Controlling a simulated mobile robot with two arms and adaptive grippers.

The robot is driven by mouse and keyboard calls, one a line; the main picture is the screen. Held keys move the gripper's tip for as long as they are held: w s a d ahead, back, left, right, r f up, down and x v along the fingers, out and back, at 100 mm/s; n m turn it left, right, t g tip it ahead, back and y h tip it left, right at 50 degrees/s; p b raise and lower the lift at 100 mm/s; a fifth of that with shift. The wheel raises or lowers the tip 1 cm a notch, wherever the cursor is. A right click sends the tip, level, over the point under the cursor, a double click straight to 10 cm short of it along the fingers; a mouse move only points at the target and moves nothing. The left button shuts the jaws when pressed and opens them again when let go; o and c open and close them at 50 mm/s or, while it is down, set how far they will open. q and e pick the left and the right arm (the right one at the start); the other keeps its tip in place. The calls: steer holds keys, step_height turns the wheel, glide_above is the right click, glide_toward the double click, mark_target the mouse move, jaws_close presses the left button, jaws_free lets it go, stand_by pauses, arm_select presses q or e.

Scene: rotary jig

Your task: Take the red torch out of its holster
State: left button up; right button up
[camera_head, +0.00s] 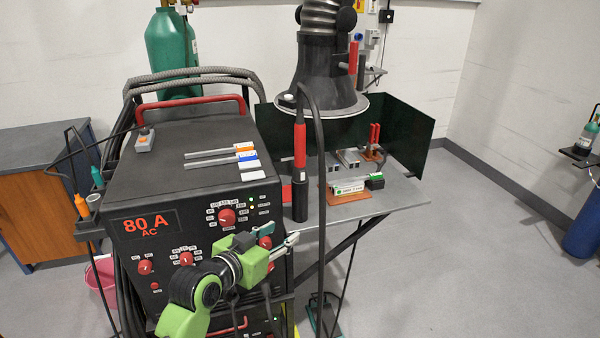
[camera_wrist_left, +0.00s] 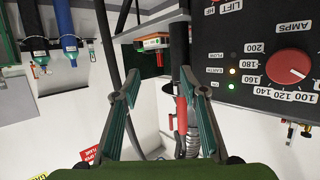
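The red torch (camera_head: 300,145) stands upright in its black holster (camera_head: 300,201) at the table's near left edge. Its dark cable arches up from its top. In the left wrist view, the torch (camera_wrist_left: 181,115) and the holster (camera_wrist_left: 179,46) appear upside down, partly behind the right-hand finger. My left gripper (camera_head: 281,236) is in front of the welding machine's panel, below and nearer than the holster. In the left wrist view, its fingers (camera_wrist_left: 160,75) are spread apart with nothing between them touching. My right gripper is in neither view.
The welding machine (camera_head: 175,200), with knobs and an 80 A display, stands close to my left gripper. The grey table (camera_head: 350,210) bears a jig (camera_head: 349,187) under a black extraction hood (camera_head: 325,75). A dark green screen (camera_head: 405,130) stands behind.

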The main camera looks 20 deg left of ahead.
mark_target(297, 156)
arm_select(q)
steer(key=w+a+r+t, duration=0.35)
steer(key=w+r, duration=0.25)
steer(key=r, duration=0.6)
steer(key=shift+n, duration=0.3)
steer(key=w, duration=0.2)
steer(key=w+d, duration=0.1)
steer(key=w, duration=0.2)
steer(key=w+d+p, duration=0.1)
steer(key=w, duration=0.1)
steer(key=shift+w+f, duration=0.15)
steer(key=shift+f, duration=0.1)
steer(key=shift+w+d+p, duration=0.1)
steer(key=shift+w+p, duration=0.2)
steer(key=shift+w, duration=0.55)
steer(key=shift+w+d+f+p, duration=0.1)
steer(key=shift+w+d+p, duration=0.05)
steer(key=shift+w, duration=0.55)
steer(key=shift+w+d+f+p, duration=0.1)
steer(key=shift+w+p, duration=0.05)
steer(key=shift+w, duration=0.6)
steer(key=shift+w+d+f+p, duration=0.1)
steer(key=shift+w+d+p, duration=0.05)
steer(key=shift+w, duration=0.55)
jaws_close()
steer(key=shift+r, duration=0.15)
